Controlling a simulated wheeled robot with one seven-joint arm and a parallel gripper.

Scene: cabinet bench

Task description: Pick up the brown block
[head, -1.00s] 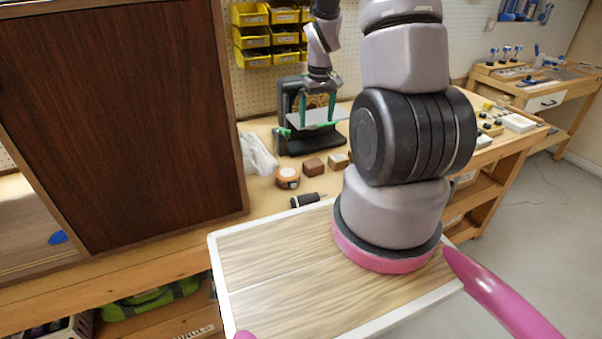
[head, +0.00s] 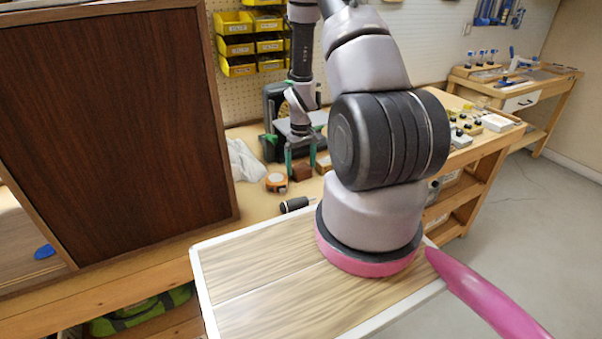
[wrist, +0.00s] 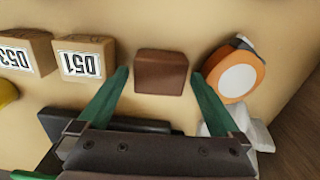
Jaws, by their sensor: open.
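The brown block (head: 302,173) lies on the wooden bench, partly behind my gripper's fingers in the head view. In the wrist view the brown block (wrist: 161,72) sits between the two green fingertips, with a gap on each side. My gripper (head: 301,161) is open and empty, pointing down over the block. In the wrist view my gripper (wrist: 161,77) has one finger on each side of the block. I cannot tell exactly how high the tips are above the bench.
An orange and white tape measure (wrist: 237,75) lies close by the right finger. A black-handled tool (head: 295,204), a white bag (head: 243,160) and a large brown cabinet (head: 115,120) are nearby.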

